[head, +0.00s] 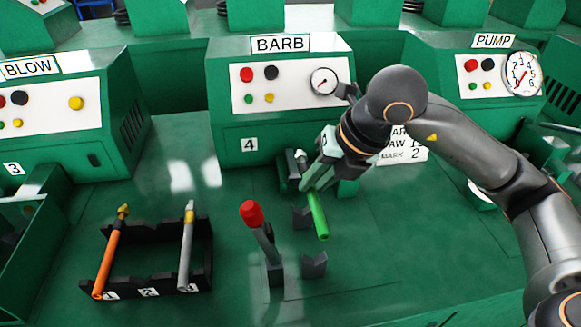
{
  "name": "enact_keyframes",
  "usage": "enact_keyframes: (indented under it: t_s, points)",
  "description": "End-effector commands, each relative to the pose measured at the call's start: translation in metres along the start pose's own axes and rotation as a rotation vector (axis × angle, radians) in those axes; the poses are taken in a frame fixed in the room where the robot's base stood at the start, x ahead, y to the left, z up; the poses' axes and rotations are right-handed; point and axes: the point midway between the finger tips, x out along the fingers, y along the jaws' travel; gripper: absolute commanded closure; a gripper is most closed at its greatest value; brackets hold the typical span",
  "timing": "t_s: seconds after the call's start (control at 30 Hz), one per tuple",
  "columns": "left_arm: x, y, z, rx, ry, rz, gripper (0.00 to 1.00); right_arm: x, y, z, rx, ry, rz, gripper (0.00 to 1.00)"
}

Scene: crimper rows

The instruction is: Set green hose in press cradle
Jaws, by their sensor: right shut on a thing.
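My right gripper (312,182) comes in from the right and is shut on the green hose (319,217) near its upper end. The hose slants down toward the front, its free lower end lying between the two dark notched blocks of the press cradle, the back block (301,218) and the front block (314,265). The hose overlaps the right side of the back block in the picture; whether it touches is unclear. My left gripper is not in view.
A lever with a red knob (252,213) stands left of the cradle. A black rack (206,262) at left holds an orange hose (108,262) and a grey hose (187,250). The BARB machine (285,105) stands behind. The bench right of the cradle is clear.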

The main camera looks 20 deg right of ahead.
Motion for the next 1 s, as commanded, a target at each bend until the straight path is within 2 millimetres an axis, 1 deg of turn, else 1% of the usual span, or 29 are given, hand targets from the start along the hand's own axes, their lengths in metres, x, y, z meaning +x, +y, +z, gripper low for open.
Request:
enact_keyframes:
  t_s: [0.13, 0.27, 0.43, 0.6, 0.8, 1.0]
  points:
    - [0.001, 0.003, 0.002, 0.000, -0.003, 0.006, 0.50, 0.001, -0.001, -0.001, 0.004, -0.002, 0.000, 1.00]
    - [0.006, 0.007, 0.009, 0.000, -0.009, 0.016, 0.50, 0.009, -0.004, -0.003, 0.004, -0.001, 0.000, 1.00]
    - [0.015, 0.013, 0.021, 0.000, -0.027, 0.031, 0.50, 0.027, -0.010, -0.009, 0.003, -0.001, 0.000, 1.00]
    - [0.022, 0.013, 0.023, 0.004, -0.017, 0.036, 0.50, 0.046, -0.018, -0.015, 0.003, 0.000, 0.000, 1.00]
    - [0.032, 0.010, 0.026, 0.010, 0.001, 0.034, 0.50, 0.067, -0.026, -0.021, 0.003, -0.001, 0.000, 1.00]
    - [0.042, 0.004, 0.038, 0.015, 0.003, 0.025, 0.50, 0.086, -0.033, -0.027, 0.003, -0.002, 0.000, 1.00]
